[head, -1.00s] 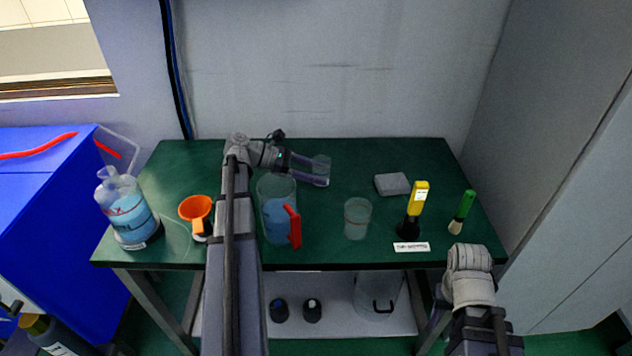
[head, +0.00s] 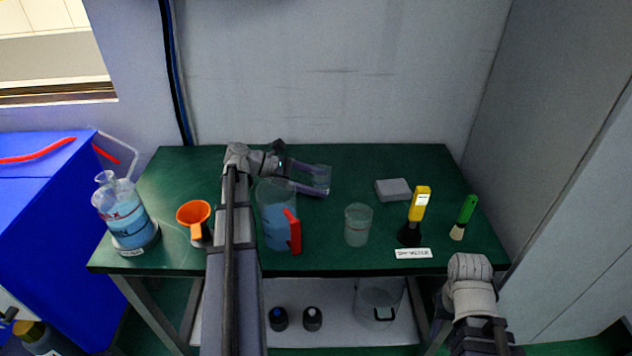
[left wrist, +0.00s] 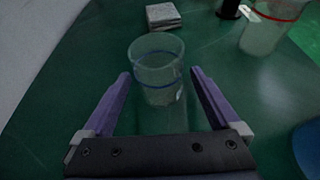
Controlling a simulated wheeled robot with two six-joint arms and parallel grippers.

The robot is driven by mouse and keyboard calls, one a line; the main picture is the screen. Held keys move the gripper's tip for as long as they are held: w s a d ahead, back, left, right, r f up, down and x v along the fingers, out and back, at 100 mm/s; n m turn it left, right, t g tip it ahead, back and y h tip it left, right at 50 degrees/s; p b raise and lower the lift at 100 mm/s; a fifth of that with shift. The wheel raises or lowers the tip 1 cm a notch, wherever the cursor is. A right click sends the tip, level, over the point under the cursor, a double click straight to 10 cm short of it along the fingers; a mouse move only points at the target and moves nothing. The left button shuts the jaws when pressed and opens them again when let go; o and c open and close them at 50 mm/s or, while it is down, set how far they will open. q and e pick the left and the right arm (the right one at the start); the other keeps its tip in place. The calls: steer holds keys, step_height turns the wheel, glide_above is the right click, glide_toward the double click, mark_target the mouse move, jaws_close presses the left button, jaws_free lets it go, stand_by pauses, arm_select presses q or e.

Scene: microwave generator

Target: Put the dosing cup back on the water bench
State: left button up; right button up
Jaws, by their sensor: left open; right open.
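My left gripper (head: 318,180) is open, with one purple finger on each side of the cup. The wrist view shows a gap between the cup and each fingertip (left wrist: 161,76). The cup's lower part is hard to make out. My right arm is at the lower right, but its gripper does not show.
A jug with blue liquid and a red handle (head: 294,232) stands close in front of the left gripper. A clear beaker (head: 358,225), grey block (head: 393,189), yellow meter (head: 420,203) and green brush (head: 467,211) stand to the right.

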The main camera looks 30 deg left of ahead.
arm_select(q)
steer(key=shift+r, duration=0.25)
steer(key=p+v, duration=0.5)
steer(key=v, duration=0.7)
steer(key=shift+f, duration=0.1)
